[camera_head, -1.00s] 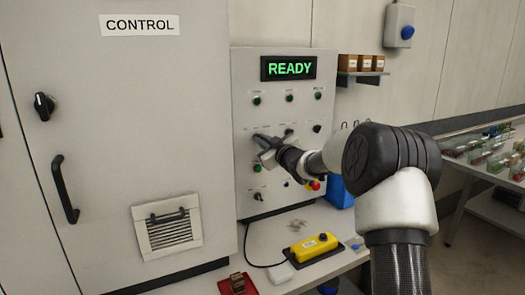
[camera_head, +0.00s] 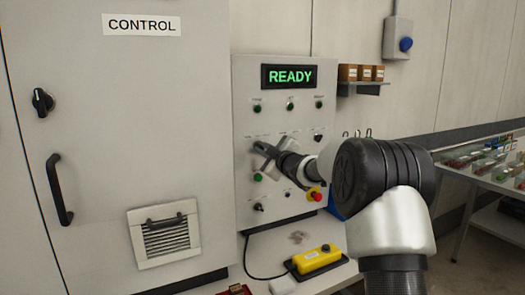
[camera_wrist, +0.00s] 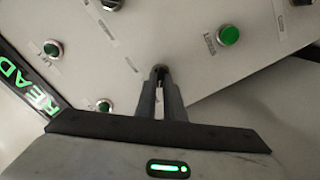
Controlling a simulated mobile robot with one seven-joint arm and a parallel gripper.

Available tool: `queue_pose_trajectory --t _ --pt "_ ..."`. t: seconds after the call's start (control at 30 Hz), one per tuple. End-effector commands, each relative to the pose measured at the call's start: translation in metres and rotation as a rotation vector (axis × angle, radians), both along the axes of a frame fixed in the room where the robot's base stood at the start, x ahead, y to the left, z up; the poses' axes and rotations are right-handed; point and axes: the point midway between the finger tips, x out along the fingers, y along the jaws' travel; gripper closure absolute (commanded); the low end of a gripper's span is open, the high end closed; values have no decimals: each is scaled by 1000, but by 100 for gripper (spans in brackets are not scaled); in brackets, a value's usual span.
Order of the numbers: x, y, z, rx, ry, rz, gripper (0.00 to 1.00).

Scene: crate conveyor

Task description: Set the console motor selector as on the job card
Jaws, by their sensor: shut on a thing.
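The console (camera_head: 245,100) is an upright light-grey panel with a lit green READY display (camera_head: 289,76). My gripper (camera_head: 258,150) is at the left middle of the panel face, its arm reaching in from the right. In the wrist view my gripper (camera_wrist: 160,82) has its fingers close together on a small dark selector knob (camera_wrist: 160,69), mostly hidden between the tips. The knob's pointer and its label cannot be read. Another dark knob (camera_head: 318,138) sits on the same row at the right, and one more (camera_head: 258,207) is low on the left. I cannot make out a job card.
A green button (camera_head: 258,178) is just below my gripper; it also shows in the wrist view (camera_wrist: 228,35). A red stop button (camera_head: 315,194) is close under my arm. A yellow pendant (camera_head: 317,258) lies on the bench. The control cabinet (camera_head: 150,80) stands at the left.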

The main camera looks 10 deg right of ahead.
Motion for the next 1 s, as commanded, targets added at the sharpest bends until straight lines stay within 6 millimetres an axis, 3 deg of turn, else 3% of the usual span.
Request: queue_pose_trajectory --t 0.23,0.27,0.37,0.77,1.0 --pt "0 1 3 1 -4 2 100" --pt "0 1 3 1 -4 2 86" --pt "0 1 2 1 -3 1 73" --pt "-8 -3 1 0 0 0 73" --pt "-54 -18 3 0 -1 -2 73"
